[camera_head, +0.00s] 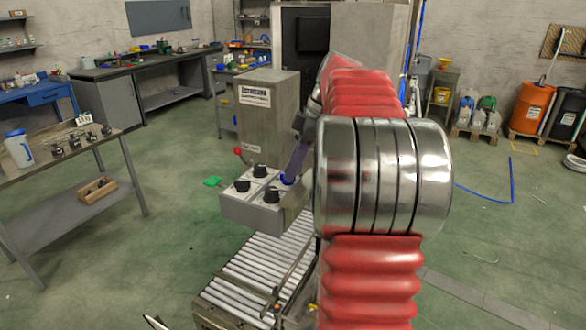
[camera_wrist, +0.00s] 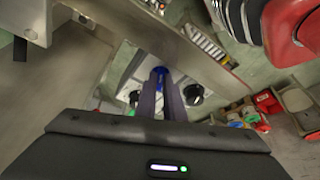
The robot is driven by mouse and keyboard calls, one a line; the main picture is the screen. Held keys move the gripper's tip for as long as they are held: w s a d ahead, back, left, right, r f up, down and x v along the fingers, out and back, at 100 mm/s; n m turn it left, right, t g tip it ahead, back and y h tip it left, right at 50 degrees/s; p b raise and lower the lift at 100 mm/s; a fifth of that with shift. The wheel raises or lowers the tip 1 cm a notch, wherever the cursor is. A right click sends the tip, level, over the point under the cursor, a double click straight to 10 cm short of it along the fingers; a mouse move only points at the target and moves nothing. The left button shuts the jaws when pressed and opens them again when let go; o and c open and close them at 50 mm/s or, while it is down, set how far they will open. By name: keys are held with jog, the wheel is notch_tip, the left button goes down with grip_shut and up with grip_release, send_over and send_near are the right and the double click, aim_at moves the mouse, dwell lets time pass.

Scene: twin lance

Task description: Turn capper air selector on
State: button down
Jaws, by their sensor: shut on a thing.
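A grey control box (camera_head: 250,212) carries black knobs on its sloped top, and a blue knob (camera_head: 285,180) sits at its right rear. My gripper (camera_head: 288,174) reaches down to the blue knob from above, its dark purplish fingers partly hidden behind my red and silver arm. In the wrist view my gripper (camera_wrist: 161,82) has its two fingers close together on the blue knob (camera_wrist: 160,70). A black knob (camera_wrist: 193,94) shows just right of the fingers and another (camera_wrist: 134,97) to their left. The labels are too small to read, so I cannot tell which knob is the capper air selector.
A tall grey cabinet (camera_head: 267,115) stands right behind the control box, with a red-knobbed lever (camera_head: 238,151) at its side. A roller conveyor (camera_head: 245,287) runs below the box. Green floor lies between.

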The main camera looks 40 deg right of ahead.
jog(key=shift+d+n, duration=0.2)
jog(key=shift+n, duration=0.3)
jog(key=c, duration=1.9)
grip_release()
jog(key=shift+a, duration=0.1)
jog(key=shift+o, duration=0.2)
jog(key=shift+r, duration=0.1)
jog(key=v, duration=1.3)
jog(key=shift+w+d+r, duration=0.15)
jog(key=shift+d+r, duration=0.05)
jog(key=shift+r, duration=0.05)
